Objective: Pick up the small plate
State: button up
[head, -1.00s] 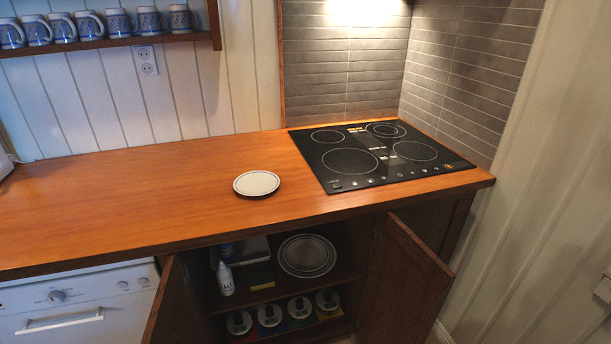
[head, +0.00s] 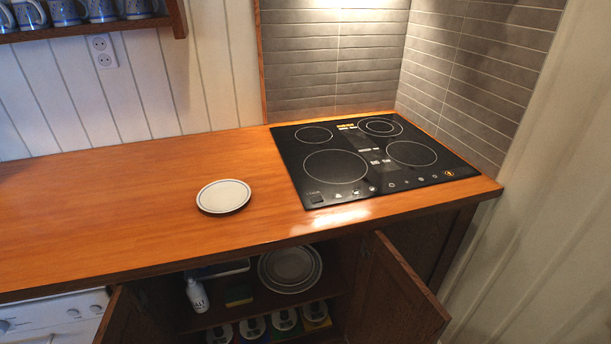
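The small plate (head: 223,196) is white with a thin dark ring near its rim. It lies flat on the wooden countertop (head: 120,215), left of the black cooktop, with nothing touching it. My gripper is not in view.
The black cooktop (head: 372,160) fills the counter's right end by the tiled wall. Below, a cabinet stands open with its right door (head: 400,290) swung out; inside are stacked larger plates (head: 290,269), a white bottle (head: 197,295) and several cans. A mug shelf (head: 90,27) hangs upper left.

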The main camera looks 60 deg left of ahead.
aim_at(227, 195)
jog(key=z, duration=0.05)
jog(key=k, duration=2.8)
jog(key=u, duration=1.45)
jog(key=i, duration=1.05)
jog(key=z, duration=0.05)
